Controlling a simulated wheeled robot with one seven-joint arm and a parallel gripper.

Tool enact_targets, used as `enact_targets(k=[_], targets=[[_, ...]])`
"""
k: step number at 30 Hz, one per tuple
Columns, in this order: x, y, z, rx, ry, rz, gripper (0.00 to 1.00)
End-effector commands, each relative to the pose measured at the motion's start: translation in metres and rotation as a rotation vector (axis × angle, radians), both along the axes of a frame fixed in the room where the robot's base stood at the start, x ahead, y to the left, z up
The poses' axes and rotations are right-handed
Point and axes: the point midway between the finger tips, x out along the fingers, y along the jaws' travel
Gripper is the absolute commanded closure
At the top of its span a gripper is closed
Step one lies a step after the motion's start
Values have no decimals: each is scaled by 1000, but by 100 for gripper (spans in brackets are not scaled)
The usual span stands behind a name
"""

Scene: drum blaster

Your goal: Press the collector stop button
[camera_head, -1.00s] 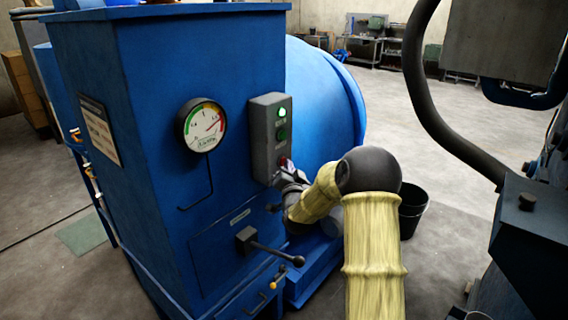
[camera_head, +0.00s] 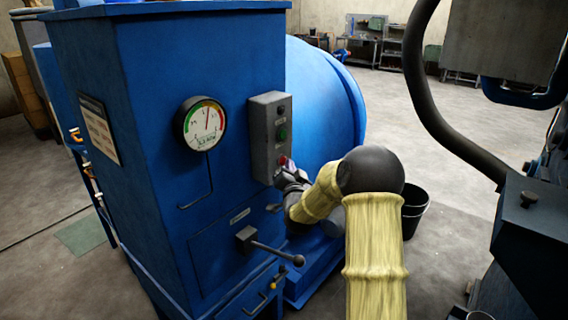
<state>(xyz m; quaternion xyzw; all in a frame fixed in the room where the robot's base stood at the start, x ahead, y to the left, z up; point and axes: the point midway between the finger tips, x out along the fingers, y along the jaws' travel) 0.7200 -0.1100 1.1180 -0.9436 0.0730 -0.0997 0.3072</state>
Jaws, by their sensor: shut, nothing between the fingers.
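The grey control box (camera_head: 262,145) is mounted on the right edge of the blue collector cabinet (camera_head: 150,190). It has a dark, unlit lamp at the top, a green button (camera_head: 282,134) in the middle and a red stop button (camera_head: 283,160) near the bottom. My gripper (camera_head: 288,170) is shut and empty, its tip at the red button. It seems to touch the button, but the small view does not show the contact clearly. My arm comes from the lower right and hides part of the area below the box.
A round gauge (camera_head: 201,123) sits left of the box, its needle pointing nearly straight up. A black lever (camera_head: 275,250) sticks out below. A blue drum (camera_head: 325,100) stands behind, a black bucket (camera_head: 414,208) right of my arm, and dark machinery (camera_head: 525,220) at the far right.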

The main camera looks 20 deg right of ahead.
Motion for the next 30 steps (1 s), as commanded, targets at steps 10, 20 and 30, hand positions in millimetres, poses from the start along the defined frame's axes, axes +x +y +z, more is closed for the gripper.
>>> enact_targets(k=[10,20,30], targets=[[-7,-5,0,-1,0,-2,100],[-16,-12,-1,-2,-2,-4,100],[-39,-27,-1,-2,-1,-4,100]])
